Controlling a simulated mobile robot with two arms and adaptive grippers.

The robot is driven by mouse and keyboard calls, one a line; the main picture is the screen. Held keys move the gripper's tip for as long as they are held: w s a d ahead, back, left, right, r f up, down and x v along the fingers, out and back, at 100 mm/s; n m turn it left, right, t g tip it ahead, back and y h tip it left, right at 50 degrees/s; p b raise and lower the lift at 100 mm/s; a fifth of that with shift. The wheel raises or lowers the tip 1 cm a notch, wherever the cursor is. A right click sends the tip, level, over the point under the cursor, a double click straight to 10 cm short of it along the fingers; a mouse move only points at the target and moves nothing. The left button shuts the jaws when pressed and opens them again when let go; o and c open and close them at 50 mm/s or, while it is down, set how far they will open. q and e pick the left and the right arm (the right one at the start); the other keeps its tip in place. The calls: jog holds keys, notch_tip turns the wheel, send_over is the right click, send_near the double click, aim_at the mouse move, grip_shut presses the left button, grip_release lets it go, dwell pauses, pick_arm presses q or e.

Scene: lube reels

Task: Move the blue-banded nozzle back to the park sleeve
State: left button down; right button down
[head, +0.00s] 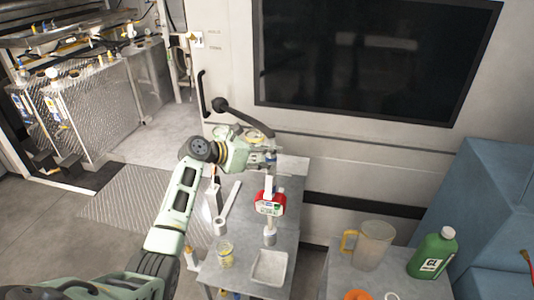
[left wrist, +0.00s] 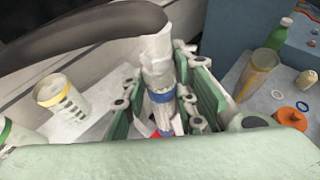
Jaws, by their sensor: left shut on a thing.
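My left gripper (head: 268,158) is shut on the blue-banded nozzle (left wrist: 160,97), just around its blue band between the green finger pads. A thick black hose (left wrist: 80,38) runs into the nozzle's top. In the head view a red metering body (head: 269,203) with a small display hangs upright in line below the gripper. A short grey cylinder (head: 270,238) shows directly beneath it; I cannot tell whether they touch or whether this is the park sleeve. Another grey cylinder (head: 219,226) stands to the left, at the end of a pale bar. My right gripper is out of view.
The grey table (head: 244,262) holds a pale square tray (head: 269,267) at the front and a yellow-marked jar (head: 225,253) at the front left. A second table at right holds a jug (head: 372,246) and a green bottle (head: 433,255). A wall with a dark panel stands behind.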

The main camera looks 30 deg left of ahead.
pick_arm(q)
jog(key=shift+w+r, duration=0.15)
jog(key=shift+r, duration=4.9)
jog(key=shift+f, duration=0.1)
